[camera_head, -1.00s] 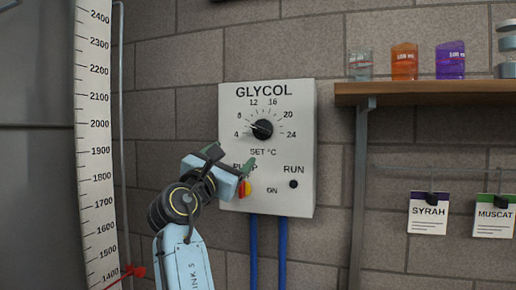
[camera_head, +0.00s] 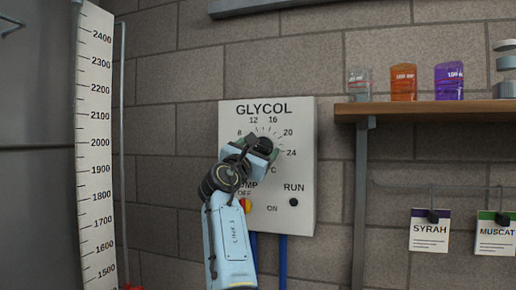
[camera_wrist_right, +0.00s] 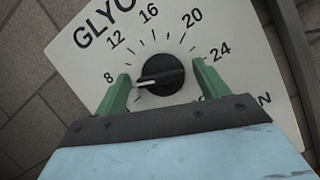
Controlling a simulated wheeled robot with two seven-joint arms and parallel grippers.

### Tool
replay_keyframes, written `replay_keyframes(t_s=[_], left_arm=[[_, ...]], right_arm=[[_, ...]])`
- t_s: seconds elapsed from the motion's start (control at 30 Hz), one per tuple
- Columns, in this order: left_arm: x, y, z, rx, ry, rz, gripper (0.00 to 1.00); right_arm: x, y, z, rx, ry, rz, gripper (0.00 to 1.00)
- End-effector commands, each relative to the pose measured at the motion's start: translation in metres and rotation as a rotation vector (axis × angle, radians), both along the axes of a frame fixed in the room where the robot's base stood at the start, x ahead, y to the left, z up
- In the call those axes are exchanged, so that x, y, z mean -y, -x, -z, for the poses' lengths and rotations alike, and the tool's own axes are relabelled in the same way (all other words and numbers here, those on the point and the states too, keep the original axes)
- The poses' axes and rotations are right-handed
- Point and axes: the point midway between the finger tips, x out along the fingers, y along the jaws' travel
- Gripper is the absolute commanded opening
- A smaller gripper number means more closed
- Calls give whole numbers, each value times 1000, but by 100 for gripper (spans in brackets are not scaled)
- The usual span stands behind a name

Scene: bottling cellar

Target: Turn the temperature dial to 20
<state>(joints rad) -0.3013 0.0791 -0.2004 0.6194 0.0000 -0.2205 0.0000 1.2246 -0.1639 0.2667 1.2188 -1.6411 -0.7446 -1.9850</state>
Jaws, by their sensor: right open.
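The temperature dial (camera_wrist_right: 160,75) is a round black knob with a white pointer on the white GLYCOL panel (camera_head: 302,140). In the right wrist view its pointer aims left, a little below the 8 mark. My right gripper (camera_wrist_right: 161,72) is open, with one green finger on each side of the dial; I cannot tell whether either touches it. In the head view the right gripper (camera_head: 259,147) is over the dial and hides most of it and the low end of the scale. My left gripper is not in view.
Below the dial are the red and yellow pump switch (camera_head: 245,206), partly behind my arm, and the black RUN button (camera_head: 294,202). A wooden shelf (camera_head: 430,110) with beakers is at the right. A tall ruler (camera_head: 95,150) stands at the left.

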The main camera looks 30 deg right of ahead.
Motion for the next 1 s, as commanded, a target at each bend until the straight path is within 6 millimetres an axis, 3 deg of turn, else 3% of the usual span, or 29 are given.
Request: replay_keyframes(t_s=[0.23,0.6,1.0], left_arm=[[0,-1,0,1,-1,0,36],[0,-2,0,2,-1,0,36],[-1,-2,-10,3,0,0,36]], right_arm=[[1,0,0,0,0,0,73],[1,0,0,0,-1,1,28],[0,-1,-1,64,-58,0,28]])
